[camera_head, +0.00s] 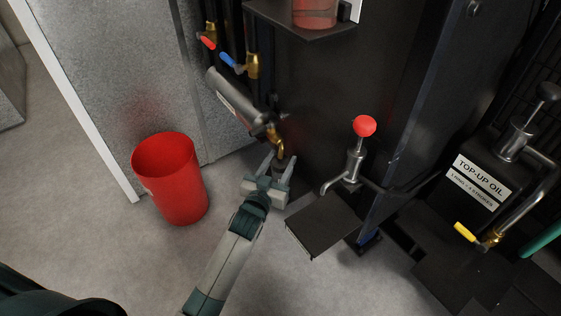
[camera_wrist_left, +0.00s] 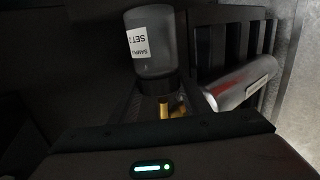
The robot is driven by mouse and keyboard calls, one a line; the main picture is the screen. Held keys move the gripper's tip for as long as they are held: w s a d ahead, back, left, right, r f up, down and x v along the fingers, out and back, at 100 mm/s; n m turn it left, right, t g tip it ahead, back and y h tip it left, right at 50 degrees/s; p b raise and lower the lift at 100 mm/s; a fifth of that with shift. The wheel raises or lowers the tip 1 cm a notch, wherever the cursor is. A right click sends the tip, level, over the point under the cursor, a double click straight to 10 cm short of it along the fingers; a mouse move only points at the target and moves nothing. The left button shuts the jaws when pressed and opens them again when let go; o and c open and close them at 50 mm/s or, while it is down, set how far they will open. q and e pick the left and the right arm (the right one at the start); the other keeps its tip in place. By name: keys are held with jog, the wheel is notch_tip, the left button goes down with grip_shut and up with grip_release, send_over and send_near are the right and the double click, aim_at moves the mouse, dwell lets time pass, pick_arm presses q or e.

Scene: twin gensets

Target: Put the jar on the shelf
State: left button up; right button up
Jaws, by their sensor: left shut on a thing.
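My left gripper (camera_head: 272,172) reaches in from the bottom of the head view, its fingers just below a brass spout (camera_head: 279,146). It is shut on a small dark jar (camera_head: 286,166), mostly hidden by the fingers in that view. In the left wrist view the grey jar (camera_wrist_left: 152,58) shows a white label reading "SAMPLE SET", close to a brass part (camera_wrist_left: 170,106). Whether the jar touches the spout cannot be told. A dark shelf (camera_head: 290,33) juts from the black cabinet at the top, cut off by the frame. My right gripper is not in view.
A reddish clear container (camera_head: 315,13) stands on the shelf. A red bin (camera_head: 170,180) is on the floor at left. A red-knobbed pump (camera_head: 354,165) stands above a dark plate (camera_head: 322,222), right of my gripper. A silver cylinder (camera_head: 232,98) and valve handles (camera_head: 227,59) are above left.

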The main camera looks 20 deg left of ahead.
pick_arm(q)
jog(key=o, duration=1.4)
jog(key=shift+f, duration=0.1)
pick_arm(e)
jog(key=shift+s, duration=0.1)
pick_arm(q)
jog(key=shift+s, duration=0.45)
jog(key=s, duration=0.7)
jog(key=s+r, duration=0.1)
jog(key=s, duration=0.3)
jog(key=shift+a+p, duration=0.4)
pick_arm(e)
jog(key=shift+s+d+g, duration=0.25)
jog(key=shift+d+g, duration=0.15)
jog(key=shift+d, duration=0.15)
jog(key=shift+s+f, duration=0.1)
pick_arm(q)
jog(key=shift+f, duration=0.15)
